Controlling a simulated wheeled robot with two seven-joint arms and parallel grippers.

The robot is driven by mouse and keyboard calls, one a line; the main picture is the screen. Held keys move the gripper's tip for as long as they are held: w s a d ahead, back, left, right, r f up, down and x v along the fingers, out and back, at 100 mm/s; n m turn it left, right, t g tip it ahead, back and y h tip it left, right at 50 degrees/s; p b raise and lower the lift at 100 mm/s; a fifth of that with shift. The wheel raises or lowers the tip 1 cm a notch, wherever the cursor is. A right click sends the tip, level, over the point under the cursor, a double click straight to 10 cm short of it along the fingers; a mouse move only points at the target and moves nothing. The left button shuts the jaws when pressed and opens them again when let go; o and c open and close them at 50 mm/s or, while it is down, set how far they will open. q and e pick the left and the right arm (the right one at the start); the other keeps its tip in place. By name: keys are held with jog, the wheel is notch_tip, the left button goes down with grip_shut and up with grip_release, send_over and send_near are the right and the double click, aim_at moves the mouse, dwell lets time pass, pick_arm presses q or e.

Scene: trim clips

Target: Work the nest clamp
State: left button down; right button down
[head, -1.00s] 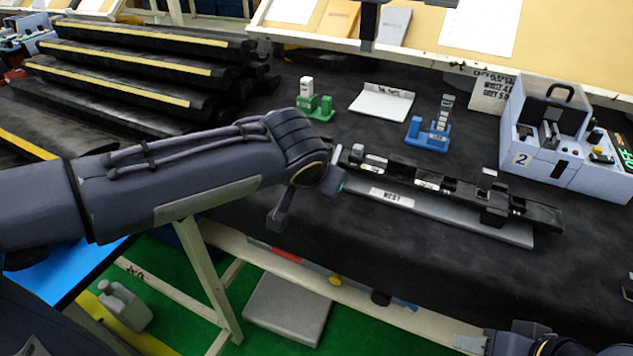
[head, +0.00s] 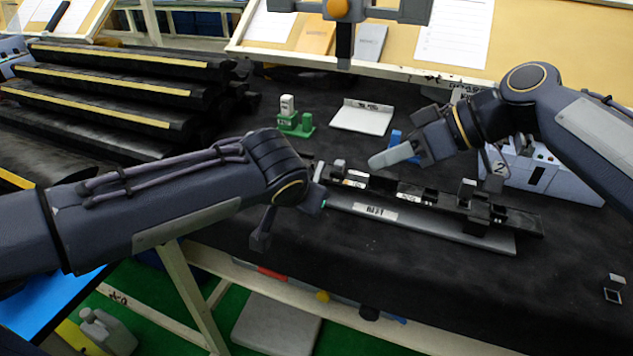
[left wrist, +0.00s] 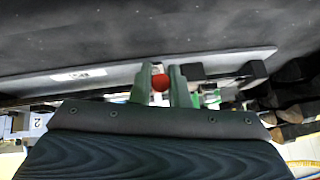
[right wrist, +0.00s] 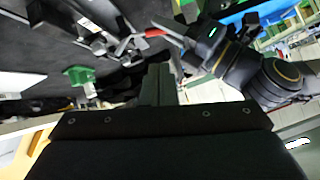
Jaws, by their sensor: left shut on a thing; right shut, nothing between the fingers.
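The nest is a grey plate with a label (head: 376,212), and a long black strip (head: 420,198) lies along its top. My left gripper (left wrist: 160,72) is shut on the clamp's red handle (left wrist: 160,83) at the nest's left end. The red handle also shows in the right wrist view (right wrist: 155,32). In the head view my left wrist hides the left fingers and most of the clamp. My right gripper (head: 378,161) is shut and empty. It hovers above and behind the nest, pointing left.
A green stand (head: 296,124) and a white tray (head: 362,118) stand behind the nest. A blue stand (head: 396,138) is partly hidden by my right gripper. A box marked 2 (head: 540,175) stands at right behind my right arm. Black stepped racks (head: 120,90) fill the left.

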jog(key=w+a+f+n+y, duration=0.1)
jog(key=w+a+f, duration=0.1)
jog(key=a+f, duration=0.5)
jog(key=a, duration=0.4)
jog(key=shift+w+f+g, duration=0.25)
jog(key=shift+f+g, duration=0.05)
jog(key=shift+f, duration=0.05)
jog(key=shift+f, duration=0.1)
